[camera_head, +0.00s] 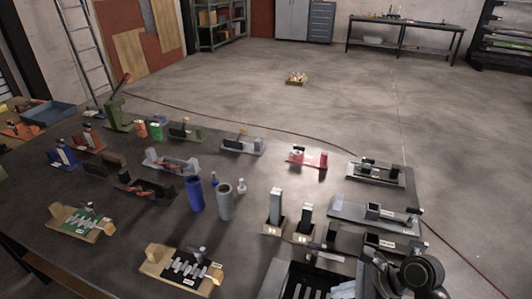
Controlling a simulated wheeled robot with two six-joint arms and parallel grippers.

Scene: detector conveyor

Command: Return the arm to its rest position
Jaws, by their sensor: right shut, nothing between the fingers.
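My right arm comes in at the bottom right corner, with black round joints. My right gripper (384,280) is at its end, low over the near right edge of the table (290,171). It is shut and empty, next to a dark open-topped box (276,279) with pale strips in it. Its fingertips are hard to make out against the dark parts around them. My left arm and left gripper are not in view.
Two upright blocks in holders (275,206) stand left of the gripper. A blue cylinder (195,194) and a grey cylinder (225,202) stand mid-table. Several grey fixtures (374,213) line the right side. A wooden fixture (180,270) lies at the front. Floor beyond is mostly clear.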

